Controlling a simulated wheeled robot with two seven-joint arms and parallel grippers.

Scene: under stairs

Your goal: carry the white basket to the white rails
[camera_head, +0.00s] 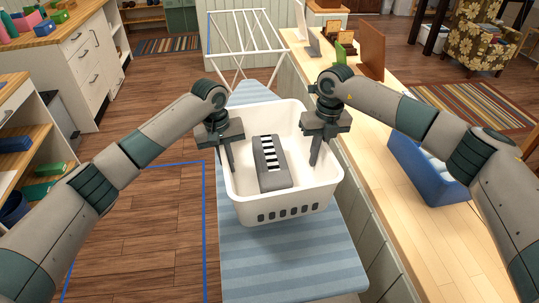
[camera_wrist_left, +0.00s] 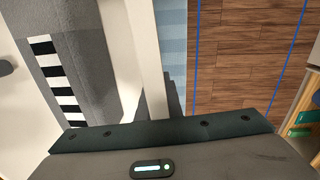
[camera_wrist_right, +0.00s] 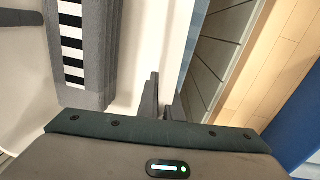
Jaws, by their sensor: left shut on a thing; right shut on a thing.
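The white basket (camera_head: 287,207) is at the middle of the head view, above or on a blue striped ironing board (camera_head: 290,262); I cannot tell whether it touches. A grey block with a black-and-white striped strip (camera_head: 271,172) lies inside it. My left gripper (camera_head: 228,156) is shut on the basket's left wall, which also shows in the left wrist view (camera_wrist_left: 148,60). My right gripper (camera_head: 318,150) is shut on the right wall, which also shows in the right wrist view (camera_wrist_right: 165,60). The white rails (camera_head: 244,44) stand beyond the board's far end.
A long wooden counter (camera_head: 378,165) runs along the right, with a blue bin (camera_head: 425,170) and several small items on it. Blue lines (camera_head: 205,230) mark the open wooden floor at left. White drawers (camera_head: 88,68) stand at the far left.

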